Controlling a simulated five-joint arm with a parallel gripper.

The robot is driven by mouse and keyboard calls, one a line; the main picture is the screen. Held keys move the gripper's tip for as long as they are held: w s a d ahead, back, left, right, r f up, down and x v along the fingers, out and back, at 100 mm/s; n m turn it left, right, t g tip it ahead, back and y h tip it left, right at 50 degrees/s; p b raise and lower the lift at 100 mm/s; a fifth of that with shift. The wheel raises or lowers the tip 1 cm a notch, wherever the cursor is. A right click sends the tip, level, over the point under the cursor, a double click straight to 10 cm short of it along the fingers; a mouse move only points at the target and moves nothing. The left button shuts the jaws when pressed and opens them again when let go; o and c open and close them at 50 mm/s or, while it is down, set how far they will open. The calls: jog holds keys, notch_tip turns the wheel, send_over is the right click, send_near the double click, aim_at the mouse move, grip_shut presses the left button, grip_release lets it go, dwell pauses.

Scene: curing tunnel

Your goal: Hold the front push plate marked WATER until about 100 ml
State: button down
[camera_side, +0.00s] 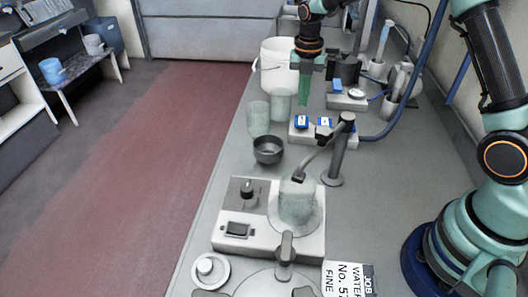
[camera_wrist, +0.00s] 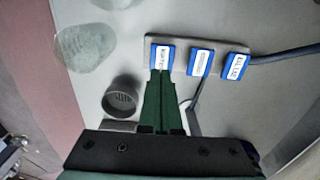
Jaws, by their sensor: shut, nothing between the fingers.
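My gripper (camera_side: 303,101) points down with its green fingers together and empty. In the wrist view its fingertips (camera_wrist: 162,74) reach the lower edge of the leftmost blue push plate (camera_wrist: 160,54). In the side view a small gap shows between the tips and the blue plate (camera_side: 302,121) below them. The plates sit in a row on a grey block (camera_side: 312,137); their labels are too small to read surely. A clear beaker (camera_side: 297,203) stands on the round pan of a white stirrer-like unit (camera_side: 262,243), under a spout arm (camera_side: 322,158). Its liquid level cannot be read.
A dark bowl (camera_side: 268,150) and clear beakers (camera_side: 258,117) stand left of the block. A white bucket (camera_side: 278,65) is behind. A hose (camera_side: 385,130) runs right of the block. A card (camera_side: 348,281) reading JOB WATER lies at the front.

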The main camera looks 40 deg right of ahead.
aim_at(302, 121)
jog(key=shift+f, duration=2.4)
notch_tip(302, 121, down, 2)
jog(key=shift+f, duration=0.25)
jog(key=shift+s, duration=0.15)
dwell(0.7)
dwell(1.0)
notch_tip(302, 121, up, 15)
jog(key=shift+w, duration=0.4)
dwell(1.5)
